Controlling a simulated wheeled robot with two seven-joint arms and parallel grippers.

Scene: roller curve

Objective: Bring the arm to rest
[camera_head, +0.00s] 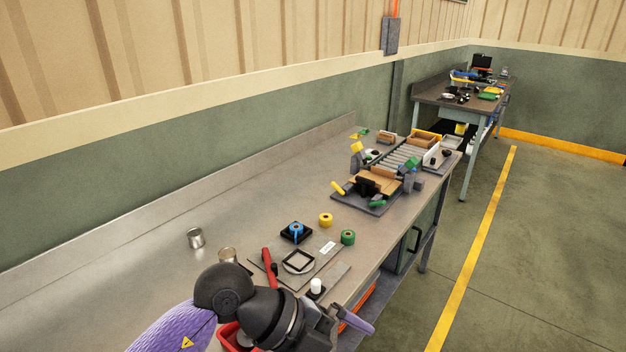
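One arm comes in from the bottom left, which I take as my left arm: a purple link with a yellow warning sign, then dark grey joints. Its far end, where my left gripper (335,322) seems to be, is over the near edge of the steel workbench (130,285). A purple rounded piece (357,321) sticks out there to the right. The fingers are not clear and I see nothing surely held. My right gripper is not in view.
A roller conveyor (398,158) stands farther along. The bench's left part is bare.

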